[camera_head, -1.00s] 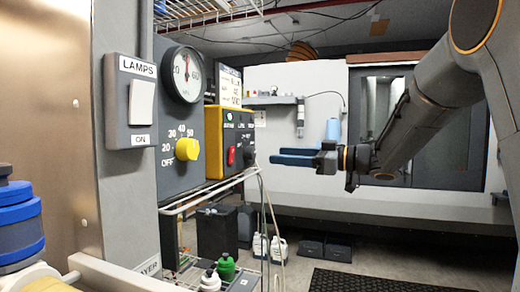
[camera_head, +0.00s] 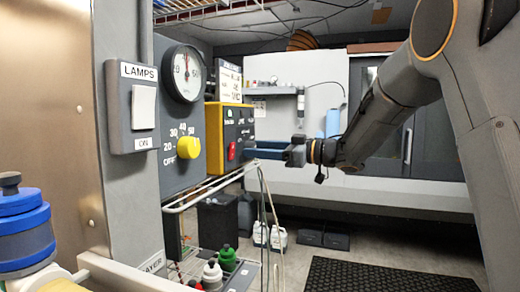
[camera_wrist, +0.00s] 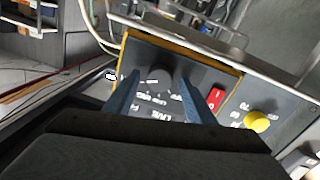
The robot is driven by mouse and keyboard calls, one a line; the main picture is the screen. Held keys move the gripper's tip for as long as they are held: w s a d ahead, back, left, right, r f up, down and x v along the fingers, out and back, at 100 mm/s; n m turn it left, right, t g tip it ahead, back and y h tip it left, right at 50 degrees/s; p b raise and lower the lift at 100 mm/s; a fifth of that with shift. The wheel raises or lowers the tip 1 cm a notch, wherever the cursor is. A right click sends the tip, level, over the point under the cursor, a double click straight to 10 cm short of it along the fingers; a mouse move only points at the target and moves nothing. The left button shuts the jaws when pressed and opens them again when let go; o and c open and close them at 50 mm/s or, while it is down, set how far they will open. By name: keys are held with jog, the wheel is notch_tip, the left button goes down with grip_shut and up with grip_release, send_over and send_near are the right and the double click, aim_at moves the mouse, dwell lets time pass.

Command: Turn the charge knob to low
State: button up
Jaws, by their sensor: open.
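A yellow-edged control box (camera_head: 215,128) with a dark face is mounted on the grey panel. A dark round knob (camera_wrist: 163,76) on this box shows in the wrist view, with small white lettering near it that is too blurred to read fully. It appears to be the charge knob. My gripper (camera_head: 250,152) is open, with blue fingers pointing at the box face. In the wrist view the fingers (camera_wrist: 160,84) lie on either side of the knob; I cannot tell whether they touch it. In the head view the fingers largely hide the knob.
A red switch (camera_head: 232,150) sits on the same box, close to one finger. A yellow knob (camera_head: 189,147) and a gauge (camera_head: 187,74) are on the grey panel. A wire rack (camera_head: 205,190) stands below.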

jog(key=c, duration=1)
jog(key=shift+c, duration=0.2)
jog(key=shift+n+b, duration=0.3)
jog(key=shift+b, duration=0.05)
jog(key=n+b, duration=0.6)
jog(key=b, duration=0.1)
jog(key=n+b, duration=0.6)
jog(key=b, duration=0.1)
jog(key=n+b, duration=0.5)
jog(key=b, duration=0.2)
jog(key=shift+w+f+n+g+y, duration=0.1)
jog(key=shift+f+n+g+y, duration=0.2)
jog(key=shift+n+y, duration=0.1)
jog(key=shift+r+b, duration=0.15)
jog(key=shift+b, duration=0.25)
